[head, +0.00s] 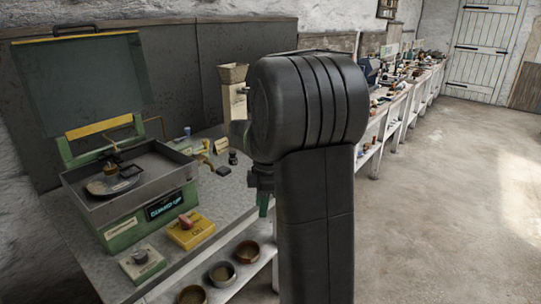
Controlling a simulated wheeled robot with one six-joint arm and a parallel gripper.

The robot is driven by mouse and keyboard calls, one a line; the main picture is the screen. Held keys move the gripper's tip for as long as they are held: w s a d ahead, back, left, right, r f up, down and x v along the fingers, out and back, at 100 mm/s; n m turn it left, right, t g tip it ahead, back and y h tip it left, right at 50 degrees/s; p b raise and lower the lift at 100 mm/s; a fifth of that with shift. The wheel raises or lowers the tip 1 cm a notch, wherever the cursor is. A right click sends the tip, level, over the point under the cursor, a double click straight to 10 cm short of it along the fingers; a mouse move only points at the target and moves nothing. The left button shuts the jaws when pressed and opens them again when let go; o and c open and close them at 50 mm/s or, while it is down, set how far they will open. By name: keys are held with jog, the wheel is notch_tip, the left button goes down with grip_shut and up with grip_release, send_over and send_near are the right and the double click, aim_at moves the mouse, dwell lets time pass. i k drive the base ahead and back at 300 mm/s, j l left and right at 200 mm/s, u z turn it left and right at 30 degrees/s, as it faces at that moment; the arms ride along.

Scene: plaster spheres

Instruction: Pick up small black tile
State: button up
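A small flat black piece that looks like the small black tile (223,171) lies on the grey bench top (212,188), right of the green machine. My gripper (263,204) hangs downward at the bench's front edge, to the right of the tile and apart from it. My own black arm covers part of the gripper. Its fingers are small and dark here, so I cannot tell whether they are open or shut, or whether anything is between them.
A green machine (128,226) with a raised lid (85,75) stands at the left. A yellow box (191,232), a switch box (142,264) and a small dark bottle (233,158) stand around the tile. Round bowls (222,274) sit below. Open floor (430,200) lies right.

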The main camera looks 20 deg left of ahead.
aim_at(223, 171)
jog(key=i+u, duration=0.2)
jog(key=i, duration=0.25)
jog(key=i+l+u, duration=0.1)
jog(key=i+u, duration=0.15)
jog(key=i, duration=0.15)
jog(key=i+l+u, duration=0.2)
jog(key=i, duration=0.25)
jog(key=i+l+u, duration=0.2)
jog(key=i, duration=0.2)
jog(key=i+l+u, duration=0.1)
jog(key=i+u, duration=0.4)
jog(key=k, duration=0.1)
